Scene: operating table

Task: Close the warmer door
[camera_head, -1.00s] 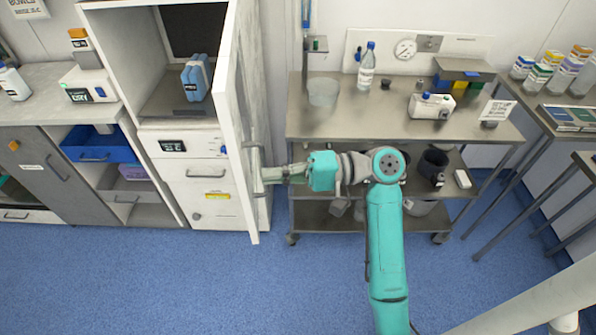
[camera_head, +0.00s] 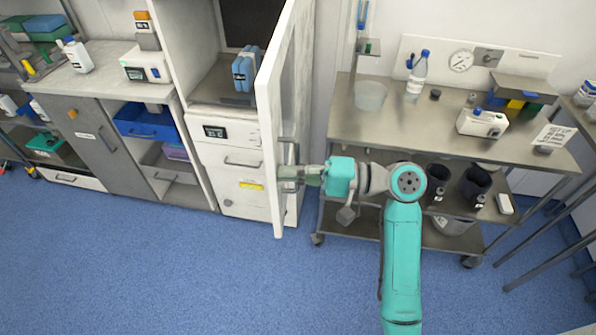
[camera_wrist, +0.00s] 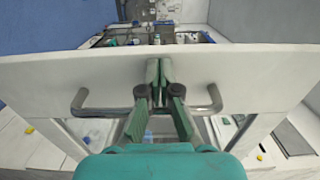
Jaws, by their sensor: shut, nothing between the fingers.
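The warmer is a tall white cabinet (camera_head: 235,178) left of centre in the head view. Its white door (camera_head: 272,120) stands wide open, jutting out toward me, seen nearly edge-on. A bar handle (camera_head: 289,150) is on the door's right-hand face. My gripper (camera_head: 283,178) is at that face beside the handle. In the wrist view the door (camera_wrist: 260,75) spans the picture with the handle (camera_wrist: 97,111) crossing behind the fingers. My gripper's fingers (camera_wrist: 159,72) are together and empty, with tips at or very near the door face; contact is unclear.
A blue pack (camera_head: 244,70) stands inside the warmer's open compartment. A steel trolley (camera_head: 400,125) with bottles and devices stands right of the door, behind my arm. Clear blue floor (camera_head: 180,270) lies in front of the cabinets.

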